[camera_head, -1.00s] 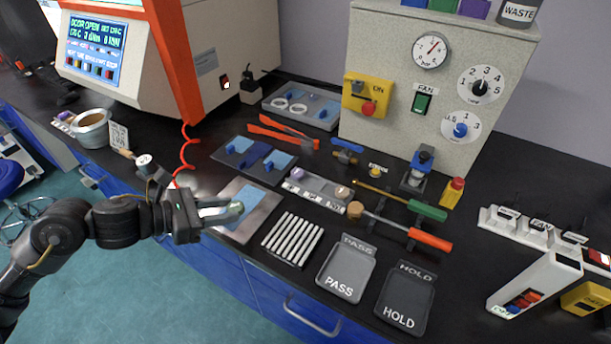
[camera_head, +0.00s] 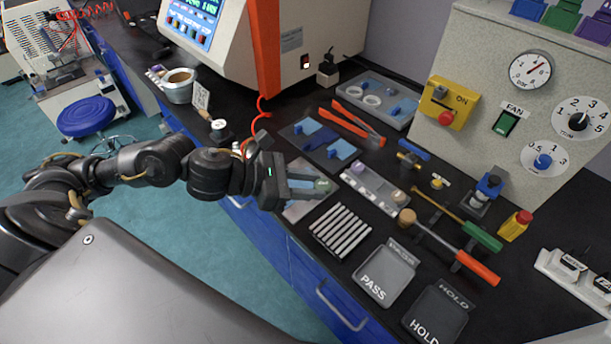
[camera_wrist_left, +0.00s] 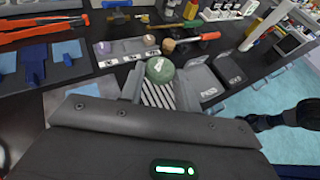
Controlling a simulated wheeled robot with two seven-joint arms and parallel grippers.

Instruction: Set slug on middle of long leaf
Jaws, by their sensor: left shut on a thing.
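The slug (camera_wrist_left: 160,70) is a round, dull green piece with a pale mark on top. My left gripper (camera_head: 312,187) is shut on it; the slug (camera_head: 323,184) shows at the fingertips in the head view. The gripper is held over a grey metal plate (camera_head: 300,210) near the bench's front edge. A light blue sheet (camera_wrist_left: 88,90) lies on this plate, partly hidden by the gripper. Other light blue sheets lie behind on a dark mat, beside a dark blue piece. I cannot tell for sure which sheet is the long leaf. My right gripper is not in view.
A row of pale strips (camera_head: 340,231) lies right of the plate, then the PASS tray (camera_head: 385,275) and HOLD tray (camera_head: 437,314). A grey holder (camera_head: 377,188) with small round pieces stands behind.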

